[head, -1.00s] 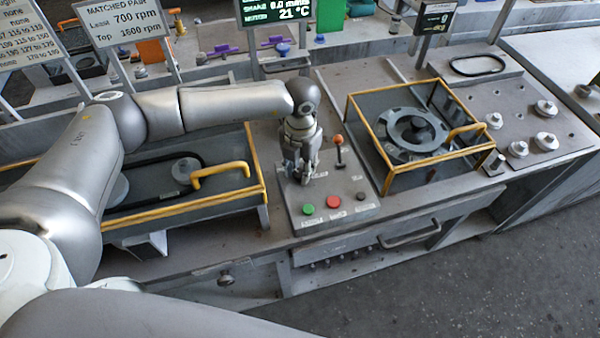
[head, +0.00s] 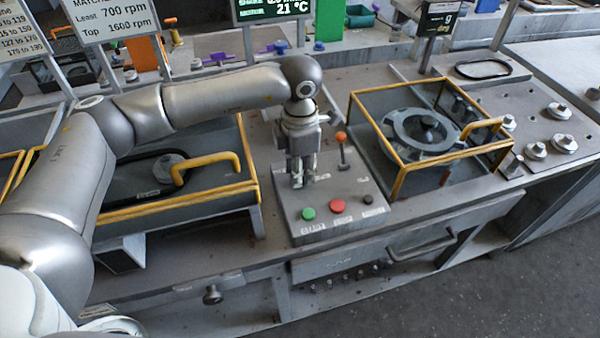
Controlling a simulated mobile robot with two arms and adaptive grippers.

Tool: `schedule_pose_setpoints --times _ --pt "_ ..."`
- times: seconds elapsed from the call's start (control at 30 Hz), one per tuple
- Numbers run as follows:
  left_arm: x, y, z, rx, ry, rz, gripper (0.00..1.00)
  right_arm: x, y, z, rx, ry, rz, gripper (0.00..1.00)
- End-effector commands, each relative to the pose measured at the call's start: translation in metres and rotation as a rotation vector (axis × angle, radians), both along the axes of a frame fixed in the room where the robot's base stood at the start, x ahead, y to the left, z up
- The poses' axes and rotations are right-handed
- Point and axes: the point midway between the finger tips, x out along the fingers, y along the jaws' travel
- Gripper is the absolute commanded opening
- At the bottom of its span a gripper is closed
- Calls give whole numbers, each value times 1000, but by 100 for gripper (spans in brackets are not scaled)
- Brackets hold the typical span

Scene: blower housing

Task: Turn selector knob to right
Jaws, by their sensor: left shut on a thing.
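The control panel (head: 352,220) is a grey sloped box at the middle of the bench in the head view. My left gripper (head: 302,182) points down onto its left part, behind the green button, and its fingers are shut. They close around the selector knob, which the fingers hide almost entirely, so which way it points cannot be told. My right gripper is not in view.
The panel also carries a green button (head: 308,213), a red button (head: 337,206), a small dark button (head: 367,199) and a lever with an orange ball (head: 341,137). Yellow-framed guards stand left (head: 235,160) and right (head: 398,182) of the panel.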

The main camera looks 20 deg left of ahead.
Motion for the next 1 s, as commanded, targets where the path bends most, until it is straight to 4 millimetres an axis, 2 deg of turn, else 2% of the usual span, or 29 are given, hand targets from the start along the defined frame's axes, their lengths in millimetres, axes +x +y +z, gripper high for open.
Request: schedule_pose_setpoints --times 0.57,0.6,0.73,1.0 --pt "1 0 2 -1 -3 -27 5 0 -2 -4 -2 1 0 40" --pt "1 0 2 -1 -3 -27 34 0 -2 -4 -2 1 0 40" --pt "1 0 1 -1 -2 -27 51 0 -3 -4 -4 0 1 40" --pt "0 0 1 -1 -1 -27 51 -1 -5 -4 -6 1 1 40"
